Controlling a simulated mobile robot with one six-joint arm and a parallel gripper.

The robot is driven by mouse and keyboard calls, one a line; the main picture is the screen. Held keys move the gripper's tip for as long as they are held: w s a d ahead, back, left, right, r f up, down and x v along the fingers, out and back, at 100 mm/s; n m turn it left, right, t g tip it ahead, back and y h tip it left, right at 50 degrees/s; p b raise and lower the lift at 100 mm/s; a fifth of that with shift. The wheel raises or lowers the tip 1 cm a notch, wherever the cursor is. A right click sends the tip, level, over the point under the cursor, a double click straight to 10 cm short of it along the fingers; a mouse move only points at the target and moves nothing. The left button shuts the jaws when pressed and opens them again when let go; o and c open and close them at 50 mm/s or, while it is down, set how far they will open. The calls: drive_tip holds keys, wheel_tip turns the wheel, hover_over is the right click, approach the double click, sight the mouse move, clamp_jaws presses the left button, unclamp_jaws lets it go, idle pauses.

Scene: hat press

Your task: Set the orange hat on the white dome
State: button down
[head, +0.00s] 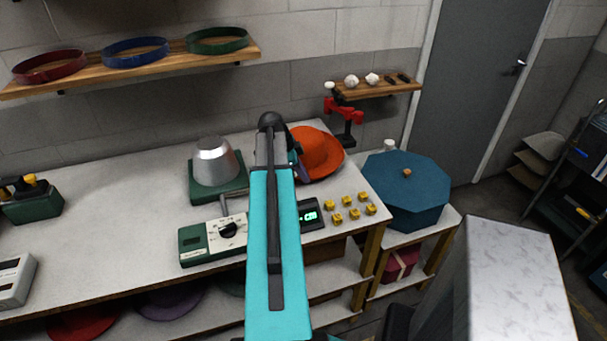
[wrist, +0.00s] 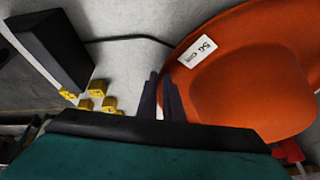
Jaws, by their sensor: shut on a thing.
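The orange hat (head: 322,155) is at the right end of the workbench in the head view, partly hidden by my arm. In the wrist view its wide brim and crown (wrist: 240,85) fill the right side, with a white size tag on it. My gripper (wrist: 162,82) is nearly closed, its fingertips at the brim's edge, shut on the hat. I cannot tell whether the hat touches the bench. A silver-grey, flat-topped dome (head: 214,161) stands on a green base left of my arm; no plainly white dome shows.
A green control box (head: 212,241) with a dial stands before the dome. Small yellow blocks (head: 353,213) and a dark scale (head: 311,214) lie right of my arm. A red clamp stand (head: 345,115) is behind the hat. A blue octagonal box (head: 405,185) stands at right.

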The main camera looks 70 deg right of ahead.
drive_tip(key=shift+f+b, duration=0.65)
drive_tip(key=shift+f, duration=0.15)
idle(0.6)
drive_tip(key=c, duration=1.8)
unclamp_jaws()
drive_tip(key=shift+r, duration=0.2)
drive_tip(key=b+v, duration=0.3)
drive_tip(key=v, duration=1)
drive_tip(key=shift+w+a+r, duration=0.1)
drive_tip(key=shift+r, duration=0.1)
